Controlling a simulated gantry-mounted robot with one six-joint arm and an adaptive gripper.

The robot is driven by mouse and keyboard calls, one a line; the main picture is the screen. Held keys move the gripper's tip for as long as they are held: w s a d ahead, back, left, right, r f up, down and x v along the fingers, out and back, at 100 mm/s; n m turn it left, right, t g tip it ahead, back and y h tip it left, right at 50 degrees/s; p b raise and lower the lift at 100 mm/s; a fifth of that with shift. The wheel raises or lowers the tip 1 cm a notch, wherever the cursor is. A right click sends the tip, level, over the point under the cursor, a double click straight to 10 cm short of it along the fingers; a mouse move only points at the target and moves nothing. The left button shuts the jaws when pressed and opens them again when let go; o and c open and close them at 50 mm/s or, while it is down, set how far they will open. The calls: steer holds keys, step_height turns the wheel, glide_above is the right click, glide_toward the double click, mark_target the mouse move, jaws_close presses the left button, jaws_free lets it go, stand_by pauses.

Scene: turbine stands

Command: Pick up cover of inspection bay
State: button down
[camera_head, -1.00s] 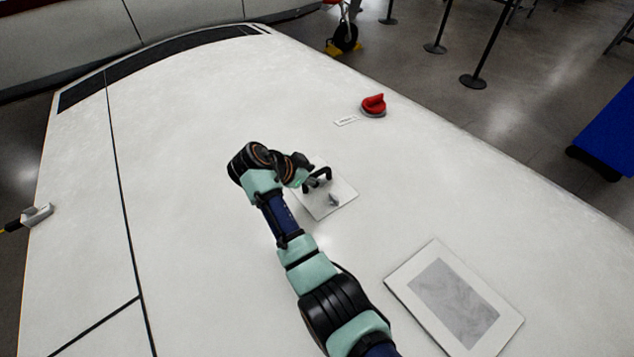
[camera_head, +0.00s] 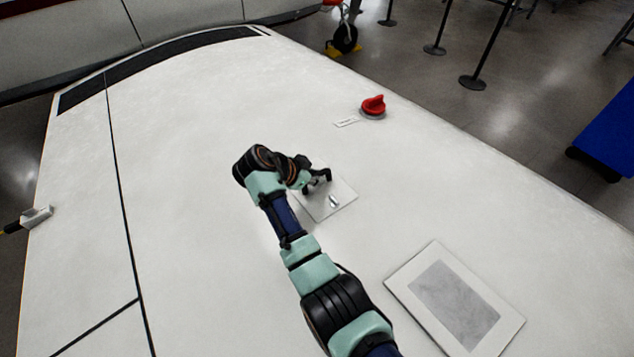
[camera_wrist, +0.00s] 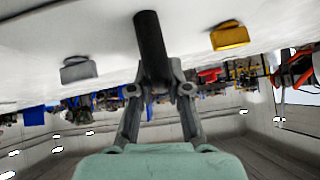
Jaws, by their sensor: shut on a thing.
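The cover of the inspection bay (camera_head: 342,191) is a square white plate on the white wing panel, with a black handle (camera_head: 325,174) and a small metallic piece (camera_head: 333,201) on it. My gripper (camera_head: 308,184) is at the handle, on the plate's left side, and partly hides that side. In the wrist view, my gripper's two fingers (camera_wrist: 159,92) are shut on the dark cylindrical handle (camera_wrist: 151,45), which reaches up to the white surface (camera_wrist: 110,30). I cannot tell whether the plate is lifted off the wing.
A red knob (camera_head: 374,104) and a small label (camera_head: 346,121) are up and right of the cover. A framed panel with a grey centre (camera_head: 455,300) lies at lower right. A grey block (camera_wrist: 78,70) and a yellow block (camera_wrist: 230,37) show in the wrist view.

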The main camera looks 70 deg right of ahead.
mark_target(316, 174)
step_height(316, 174, up, 20)
steer(key=p, duration=0.1)
steer(key=shift+p, duration=0.3)
steer(key=c, duration=1.8)
jaws_free()
jaws_close()
steer(key=shift+r, duration=0.1)
